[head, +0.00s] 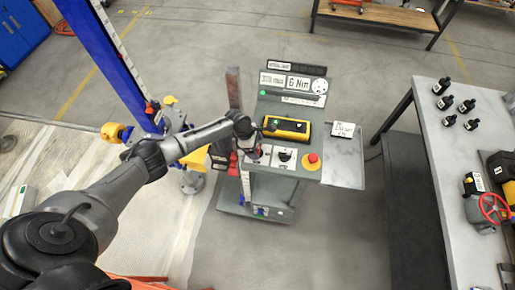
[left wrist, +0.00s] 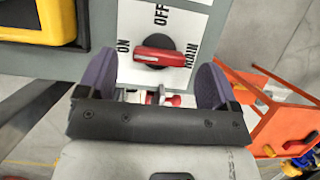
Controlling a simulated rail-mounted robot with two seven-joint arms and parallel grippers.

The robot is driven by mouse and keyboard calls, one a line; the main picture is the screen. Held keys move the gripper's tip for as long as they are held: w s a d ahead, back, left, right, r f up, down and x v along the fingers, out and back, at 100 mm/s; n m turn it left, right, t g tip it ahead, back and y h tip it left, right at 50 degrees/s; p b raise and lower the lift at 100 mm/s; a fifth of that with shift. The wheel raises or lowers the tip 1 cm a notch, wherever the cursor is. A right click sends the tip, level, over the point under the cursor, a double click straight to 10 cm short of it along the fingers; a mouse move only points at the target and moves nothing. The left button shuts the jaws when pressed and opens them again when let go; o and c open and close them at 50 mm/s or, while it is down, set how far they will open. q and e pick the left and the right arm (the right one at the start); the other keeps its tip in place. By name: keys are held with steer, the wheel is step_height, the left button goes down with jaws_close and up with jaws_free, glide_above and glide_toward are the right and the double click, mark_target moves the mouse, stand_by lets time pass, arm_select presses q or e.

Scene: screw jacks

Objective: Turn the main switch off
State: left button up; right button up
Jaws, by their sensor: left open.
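The main switch (left wrist: 160,57) has a red handle on a white plate (left wrist: 135,75) marked ON, OFF and MAIN. In the left wrist view the handle lies almost level across the plate, with ON at its left and OFF above it. My left gripper (left wrist: 153,80) is open, its two purple-padded fingers on either side of the handle and apart from it. In the head view my left gripper (head: 250,150) is at the left front of the grey console (head: 270,185) and largely hides the switch. My right gripper is not in view.
Beside the switch are a black selector (head: 286,156), a red mushroom button (head: 312,160) and a yellow control box (head: 287,128). A blue lift column (head: 105,60) stands left. A table with several black bottles (head: 449,120) stands right.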

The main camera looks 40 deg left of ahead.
arm_select(q)
steer(key=shift+x, duration=1.05)
steer(key=c, duration=0.9)
